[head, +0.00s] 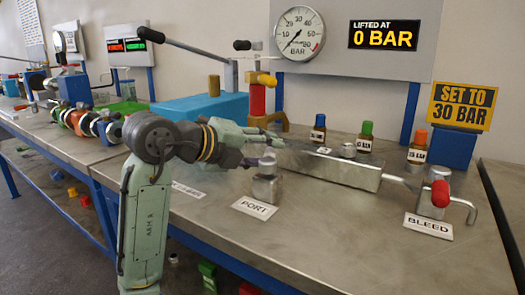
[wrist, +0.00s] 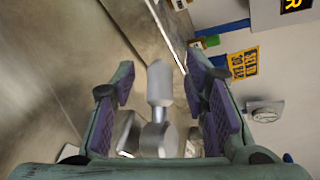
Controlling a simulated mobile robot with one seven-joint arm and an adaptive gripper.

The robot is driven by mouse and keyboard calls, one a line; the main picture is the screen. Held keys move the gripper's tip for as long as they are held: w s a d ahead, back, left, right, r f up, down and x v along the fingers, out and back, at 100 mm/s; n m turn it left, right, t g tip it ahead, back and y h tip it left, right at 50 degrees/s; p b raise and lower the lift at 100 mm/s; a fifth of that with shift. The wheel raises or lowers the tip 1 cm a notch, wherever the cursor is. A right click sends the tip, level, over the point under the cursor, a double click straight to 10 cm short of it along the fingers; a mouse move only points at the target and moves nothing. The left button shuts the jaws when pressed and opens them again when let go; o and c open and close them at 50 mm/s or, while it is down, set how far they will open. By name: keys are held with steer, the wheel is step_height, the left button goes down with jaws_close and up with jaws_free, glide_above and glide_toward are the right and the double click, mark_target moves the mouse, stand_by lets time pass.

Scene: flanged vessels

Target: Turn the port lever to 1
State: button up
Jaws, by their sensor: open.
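The port fitting (head: 266,188) is a grey metal block with a knobbed top, standing on the bench behind the white PORT label (head: 254,208). My gripper (head: 262,150) is over it, reaching in from the left and partly covering its upper part. In the wrist view my gripper (wrist: 160,105) is open, with a purple-padded finger on each side. A grey metal stem with a rounded knob (wrist: 160,84) stands between the fingers, apart from both pads. I cannot read any position marks for the lever.
A metal manifold bar (head: 335,170) runs right to the red-knobbed bleed valve (head: 440,194). Small bottles (head: 365,137) stand behind it. A pressure gauge (head: 299,34), a "0 BAR" display (head: 384,34) and a "SET TO 30 BAR" sign (head: 463,106) are at the back.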

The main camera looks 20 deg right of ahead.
steer(key=shift+c, duration=0.6)
jaws_close()
stand_by(0.3)
